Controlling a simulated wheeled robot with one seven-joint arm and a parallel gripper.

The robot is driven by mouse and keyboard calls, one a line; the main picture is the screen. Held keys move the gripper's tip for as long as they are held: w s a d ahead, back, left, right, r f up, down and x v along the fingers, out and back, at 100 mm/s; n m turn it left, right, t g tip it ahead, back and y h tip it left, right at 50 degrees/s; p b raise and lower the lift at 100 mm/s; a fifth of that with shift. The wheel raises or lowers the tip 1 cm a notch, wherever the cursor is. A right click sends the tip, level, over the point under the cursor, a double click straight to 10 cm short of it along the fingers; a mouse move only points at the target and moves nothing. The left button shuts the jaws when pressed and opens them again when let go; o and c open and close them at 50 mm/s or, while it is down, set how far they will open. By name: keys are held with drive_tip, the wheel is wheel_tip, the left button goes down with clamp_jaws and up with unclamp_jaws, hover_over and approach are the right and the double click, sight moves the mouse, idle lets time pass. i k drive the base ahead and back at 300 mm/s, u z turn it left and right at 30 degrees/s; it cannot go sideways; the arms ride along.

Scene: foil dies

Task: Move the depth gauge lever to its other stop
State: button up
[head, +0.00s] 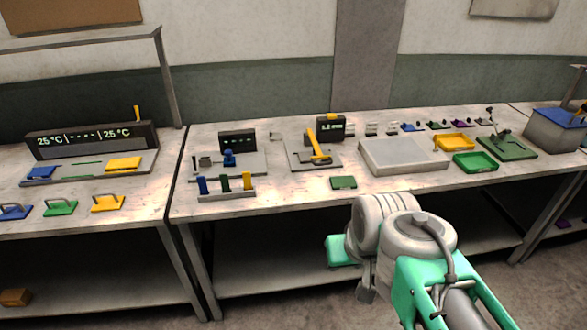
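A grey plate (298,161) on the middle bench carries a yellow lever (318,150), which slants across it with its lower end toward the front right. Behind it stands a small dark display (330,127) with green characters, too small to read surely. This looks like the depth gauge, though no label confirms it. To its left, another grey plate (252,165) holds a blue part (229,158) and a dark display (238,142) showing dashes. My arm is at the lower right, in front of the bench. My gripper's fingers do not show.
A rack (226,195) with blue, green and yellow handles stands at the front left. Right of the lever are a pale flat box (403,155), a yellow tray (454,142) and a green tray (475,162). A small green block (344,182) lies near the front edge.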

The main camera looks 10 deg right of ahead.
sight(317, 149)
drive_tip(key=u, duration=0.65)
drive_tip(key=i, duration=1)
